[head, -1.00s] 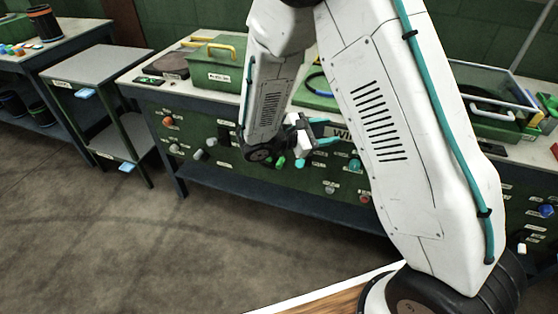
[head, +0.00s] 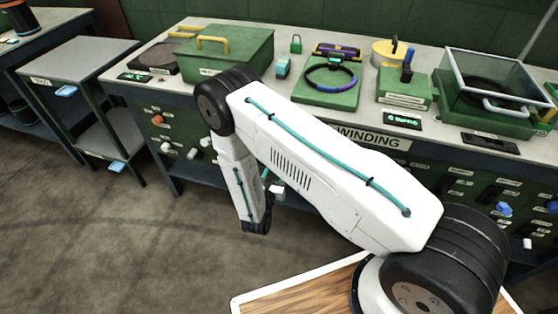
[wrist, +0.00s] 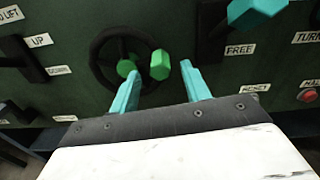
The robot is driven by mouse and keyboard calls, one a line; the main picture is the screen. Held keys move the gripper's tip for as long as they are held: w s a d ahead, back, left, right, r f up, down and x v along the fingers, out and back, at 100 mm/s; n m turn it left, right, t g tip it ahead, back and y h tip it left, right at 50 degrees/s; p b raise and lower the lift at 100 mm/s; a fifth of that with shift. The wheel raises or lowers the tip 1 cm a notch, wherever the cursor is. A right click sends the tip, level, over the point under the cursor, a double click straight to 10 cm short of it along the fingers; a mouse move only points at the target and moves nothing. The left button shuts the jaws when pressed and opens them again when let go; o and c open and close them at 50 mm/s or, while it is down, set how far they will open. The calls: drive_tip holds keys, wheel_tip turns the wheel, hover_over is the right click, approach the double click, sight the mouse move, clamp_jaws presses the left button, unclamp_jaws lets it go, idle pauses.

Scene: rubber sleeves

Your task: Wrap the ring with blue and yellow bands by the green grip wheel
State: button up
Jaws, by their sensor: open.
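The dark wheel (wrist: 97,52) with a green hub is on the dark green panel in the wrist view. Its green grip (wrist: 160,62) sticks out toward me. My gripper (wrist: 160,73) is open, its teal fingers pointing at the panel. The grip appears between the fingertips; I cannot tell how far it reaches between them. In the head view my gripper is mostly hidden behind my arm. A dark ring (head: 331,88) with blue-violet parts lies on a green stand (head: 325,97) on the bench. I cannot make out a yellow band on it.
A teal handle (wrist: 255,12) by the FREE label and a black lever (wrist: 28,55) flank the wheel. On the bench are a green box (head: 235,50), a yellow-topped device (head: 390,52) and a clear-lidded case (head: 487,80). Open floor lies at left.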

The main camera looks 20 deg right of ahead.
drive_tip(key=x, duration=0.5)
drive_tip(key=shift+c, duration=0.4)
clamp_jaws()
drive_tip(key=shift+a, duration=0.2)
